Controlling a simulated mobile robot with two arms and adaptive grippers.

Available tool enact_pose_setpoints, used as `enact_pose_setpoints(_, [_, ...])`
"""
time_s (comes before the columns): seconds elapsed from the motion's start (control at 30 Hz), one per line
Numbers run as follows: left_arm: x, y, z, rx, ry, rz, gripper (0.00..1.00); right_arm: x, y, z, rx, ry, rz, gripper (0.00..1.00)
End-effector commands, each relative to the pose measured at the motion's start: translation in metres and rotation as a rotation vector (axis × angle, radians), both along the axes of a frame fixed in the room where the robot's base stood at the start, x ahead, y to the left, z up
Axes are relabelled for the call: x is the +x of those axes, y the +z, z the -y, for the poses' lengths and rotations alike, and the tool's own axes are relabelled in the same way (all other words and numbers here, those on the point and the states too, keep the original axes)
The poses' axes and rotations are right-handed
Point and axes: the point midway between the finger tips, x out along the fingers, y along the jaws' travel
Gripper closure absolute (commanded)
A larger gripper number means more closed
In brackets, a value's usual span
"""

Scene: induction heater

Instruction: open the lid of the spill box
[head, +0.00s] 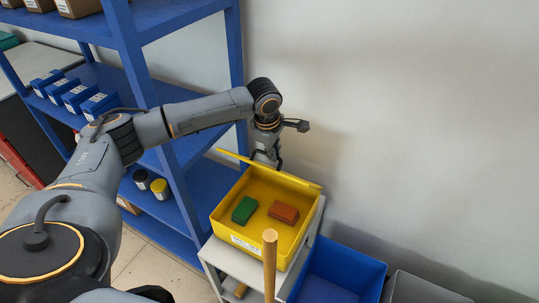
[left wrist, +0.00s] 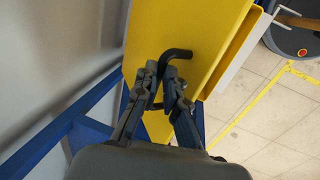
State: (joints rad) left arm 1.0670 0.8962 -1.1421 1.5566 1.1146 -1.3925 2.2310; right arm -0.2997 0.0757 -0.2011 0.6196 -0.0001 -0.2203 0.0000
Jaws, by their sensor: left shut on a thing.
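The yellow spill box (head: 230,222) stands on a light grey stand, and its inside is visible from above. Its yellow lid (head: 300,181) is raised at the back of the box, seen nearly edge-on. My left gripper (head: 264,155) is behind the raised lid's upper edge, partly hidden by it. In the left wrist view my left gripper (left wrist: 164,88) is shut on the lid's black bent handle (left wrist: 177,53), against the yellow lid face (left wrist: 160,25). My right gripper is not in view.
A green block (head: 244,209) and an orange-brown block (head: 284,212) lie in the box. A wooden rod (head: 270,262) rises in front of it. A blue bin (head: 347,268) is at right. Blue shelving (head: 171,146) is close on the left; a wall is behind.

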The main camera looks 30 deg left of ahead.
Motion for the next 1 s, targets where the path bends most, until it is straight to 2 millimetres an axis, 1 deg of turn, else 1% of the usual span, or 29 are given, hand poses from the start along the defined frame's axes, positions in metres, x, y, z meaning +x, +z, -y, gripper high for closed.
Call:
enact_pose_setpoints(0.03, [0.01,0.013,0.001,-0.004,0.003,0.0,1.0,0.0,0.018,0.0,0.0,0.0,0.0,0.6])
enact_pose_setpoints(0.13, [0.029,0.022,0.0,-0.005,0.004,-0.002,1.0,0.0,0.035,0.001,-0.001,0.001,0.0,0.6])
enact_pose_setpoints(0.23, [0.049,0.028,0.0,-0.006,0.005,-0.003,1.0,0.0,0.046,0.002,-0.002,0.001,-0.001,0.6])
enact_pose_setpoints(0.37, [0.073,0.031,-0.001,-0.006,0.003,-0.002,1.0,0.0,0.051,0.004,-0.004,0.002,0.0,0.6])
enact_pose_setpoints(0.57, [0.1,0.032,-0.003,-0.004,0.001,-0.003,1.0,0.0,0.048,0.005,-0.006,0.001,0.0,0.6])
enact_pose_setpoints(0.6, [0.1,0.032,-0.004,-0.001,0.0,-0.004,0.99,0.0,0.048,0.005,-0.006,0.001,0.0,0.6])
enact_pose_setpoints(0.77, [0.098,0.03,-0.005,0.001,-0.002,-0.007,0.66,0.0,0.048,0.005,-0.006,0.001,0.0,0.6])
enact_pose_setpoints(1.0, [0.099,0.033,-0.006,0.001,-0.001,-0.003,0.66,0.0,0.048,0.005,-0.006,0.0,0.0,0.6])
